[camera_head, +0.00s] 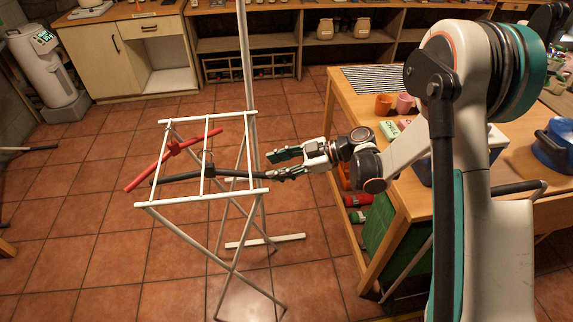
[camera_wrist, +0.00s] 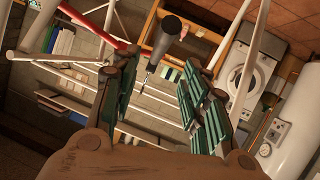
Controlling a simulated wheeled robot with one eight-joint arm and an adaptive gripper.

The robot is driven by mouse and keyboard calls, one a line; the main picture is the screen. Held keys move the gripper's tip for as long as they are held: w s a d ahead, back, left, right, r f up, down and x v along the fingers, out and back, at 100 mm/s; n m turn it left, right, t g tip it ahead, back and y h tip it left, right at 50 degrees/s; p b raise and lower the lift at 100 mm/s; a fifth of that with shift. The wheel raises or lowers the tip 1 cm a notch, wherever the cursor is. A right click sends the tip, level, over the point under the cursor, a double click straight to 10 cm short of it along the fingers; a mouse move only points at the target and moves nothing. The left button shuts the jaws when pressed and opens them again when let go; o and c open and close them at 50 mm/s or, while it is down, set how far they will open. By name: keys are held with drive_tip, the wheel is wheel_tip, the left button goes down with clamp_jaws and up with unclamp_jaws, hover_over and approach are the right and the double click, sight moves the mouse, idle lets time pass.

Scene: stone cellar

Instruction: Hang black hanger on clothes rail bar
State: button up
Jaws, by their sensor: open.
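The white clothes rail (camera_head: 237,115) stands on the tiled floor, with several thin bars across its top frame. The black hanger (camera_head: 185,177) is at the rail, its hook up at the middle bar (camera_head: 206,135); its body lies just below, roughly level. Whether the hook rests fully on the bar is too small to tell. My gripper (camera_head: 270,166) is open at the right of the rail, by the hanger's right end. In the wrist view a dark hanger arm (camera_wrist: 162,40) shows beyond and between the open fingers, apart from them.
A red hanger (camera_head: 158,165) hangs tilted at the rail's left bar; it also shows in the wrist view (camera_wrist: 98,25). A wooden table (camera_head: 400,185) with cups stands right of the rail. A white pole (camera_head: 246,60) rises behind it.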

sight(245, 174)
drive_tip(key=b+x, duration=0.2)
drive_tip(key=x, duration=0.9)
drive_tip(key=shift+b, duration=0.4)
drive_tip(key=shift+c, duration=0.5)
clamp_jaws()
